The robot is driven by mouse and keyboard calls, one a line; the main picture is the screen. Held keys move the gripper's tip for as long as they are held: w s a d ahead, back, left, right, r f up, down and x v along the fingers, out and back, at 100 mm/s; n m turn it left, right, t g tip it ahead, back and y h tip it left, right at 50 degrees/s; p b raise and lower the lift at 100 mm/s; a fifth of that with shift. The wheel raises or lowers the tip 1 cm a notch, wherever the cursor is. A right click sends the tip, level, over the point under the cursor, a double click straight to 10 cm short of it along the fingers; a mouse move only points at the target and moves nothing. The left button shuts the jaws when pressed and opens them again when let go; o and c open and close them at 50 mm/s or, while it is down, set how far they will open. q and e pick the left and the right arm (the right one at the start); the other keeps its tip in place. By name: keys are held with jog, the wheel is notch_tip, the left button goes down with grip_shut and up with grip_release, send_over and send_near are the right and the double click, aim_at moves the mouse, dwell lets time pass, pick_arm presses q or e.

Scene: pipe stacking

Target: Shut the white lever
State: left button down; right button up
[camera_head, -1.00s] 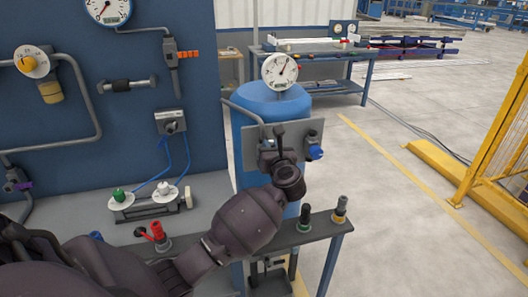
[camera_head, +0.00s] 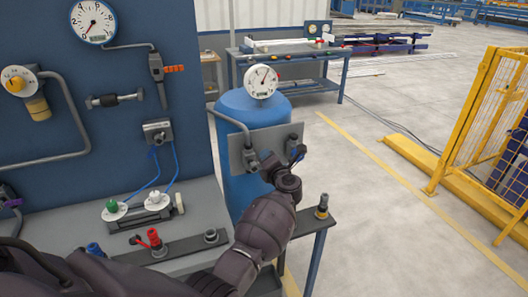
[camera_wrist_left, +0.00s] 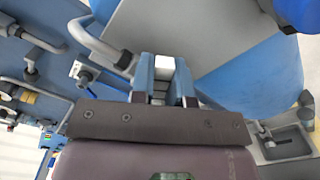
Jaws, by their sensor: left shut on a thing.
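My left gripper (camera_head: 273,166) is in front of the grey plate (camera_head: 240,150) on the blue tank (camera_head: 233,190). In the left wrist view its two blue-grey fingers (camera_wrist_left: 162,82) are shut on a small whitish piece (camera_wrist_left: 161,66), which looks like the white lever. The fingers and wrist hide most of it in the head view. A fitting (camera_head: 251,161) sits on the plate just left of the gripper, and a dark blue knob (camera_head: 298,151) is to the right. My right gripper is not in view.
A round gauge (camera_head: 260,81) tops the tank. A bench on the left holds a red valve (camera_head: 156,240) and a fixture with green and white knobs (camera_head: 113,208). A post (camera_head: 322,205) stands on the bench's right end. The floor right of it is clear up to a yellow fence (camera_head: 485,130).

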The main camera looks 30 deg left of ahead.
pick_arm(q)
jog(key=shift+w+d+f+m+p, duration=0.2)
jog(key=shift+f+m+p, duration=0.15)
jog(key=shift+m, duration=0.65)
jog(key=shift+w+d+f+m+p, duration=0.1)
jog(key=shift+f+m+p, duration=0.35)
jog(key=shift+m, duration=0.65)
jog(key=shift+f+m+p, duration=0.2)
jog(key=shift+f+m, duration=0.45)
jog(key=shift+m, duration=0.45)
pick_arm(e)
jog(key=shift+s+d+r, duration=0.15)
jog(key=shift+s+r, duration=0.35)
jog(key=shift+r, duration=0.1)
pick_arm(q)
jog(key=c, duration=1.1)
grip_release()
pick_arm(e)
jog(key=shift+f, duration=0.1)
